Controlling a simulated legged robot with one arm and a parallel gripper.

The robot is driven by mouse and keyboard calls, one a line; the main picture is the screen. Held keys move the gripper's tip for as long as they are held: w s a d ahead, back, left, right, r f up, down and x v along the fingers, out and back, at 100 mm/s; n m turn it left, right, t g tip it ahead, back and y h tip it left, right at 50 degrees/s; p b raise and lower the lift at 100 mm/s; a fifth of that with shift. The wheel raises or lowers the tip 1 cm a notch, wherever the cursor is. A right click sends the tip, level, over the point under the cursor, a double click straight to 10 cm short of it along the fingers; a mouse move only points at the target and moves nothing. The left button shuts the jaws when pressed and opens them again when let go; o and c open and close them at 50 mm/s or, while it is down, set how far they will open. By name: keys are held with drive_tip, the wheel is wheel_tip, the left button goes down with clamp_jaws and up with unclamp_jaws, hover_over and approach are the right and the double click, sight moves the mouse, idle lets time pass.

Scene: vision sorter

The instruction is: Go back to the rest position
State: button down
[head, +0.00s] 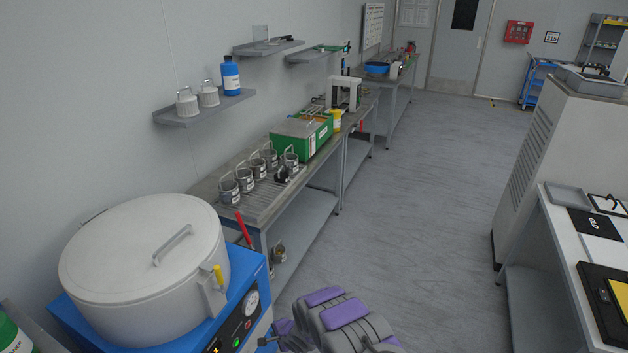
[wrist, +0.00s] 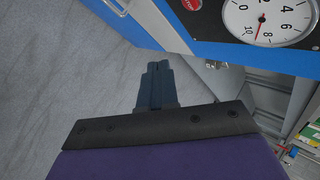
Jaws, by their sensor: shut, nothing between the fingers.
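My gripper (wrist: 156,72) shows in the wrist view with its two dark fingers together and nothing between them. It is beside the front of a blue machine (wrist: 215,35) that carries a round pressure gauge (wrist: 266,18). In the head view my purple and grey arm (head: 345,315) is folded low at the bottom middle, to the right of the blue machine (head: 258,285).
A large white lidded vessel (head: 120,250) sits on the blue machine at left. A bench (head: 225,187) with several metal cups and a green box (head: 318,142) runs along the left wall. A white table (head: 560,235) stands at right. The grey floor (head: 430,190) between is clear.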

drive_tip(key=w+d+r+n+h, duration=0.1)
drive_tip(key=w+d+r+h, duration=0.1)
drive_tip(key=d+r, duration=0.65)
drive_tip(key=w+d+r+n+h, duration=0.1)
drive_tip(key=w+d+r+h, duration=0.15)
drive_tip(key=d+r, duration=0.6)
drive_tip(key=s+d+r+n+g+h, duration=0.1)
drive_tip(key=s+d+r+h, duration=0.1)
drive_tip(key=s+d+r, duration=0.45)
drive_tip(key=s+d+r+n+g+h, duration=0.1)
drive_tip(key=s+d+r, duration=0.25)
drive_tip(key=r, duration=0.65)
drive_tip(key=s+d+r+n+g, duration=0.2)
drive_tip(key=s+r, duration=0.5)
drive_tip(key=s, duration=0.6)
drive_tip(key=s+d+r+n+g, duration=0.1)
drive_tip(key=s+d+r+n, duration=0.1)
drive_tip(key=s+r, duration=0.75)
drive_tip(key=s+a+n+g+y, duration=0.2)
drive_tip(key=s+n, duration=0.1)
drive_tip(key=s, duration=1.5)
drive_tip(key=shift+a+f, duration=0.25)
drive_tip(key=shift+f, duration=0.1)
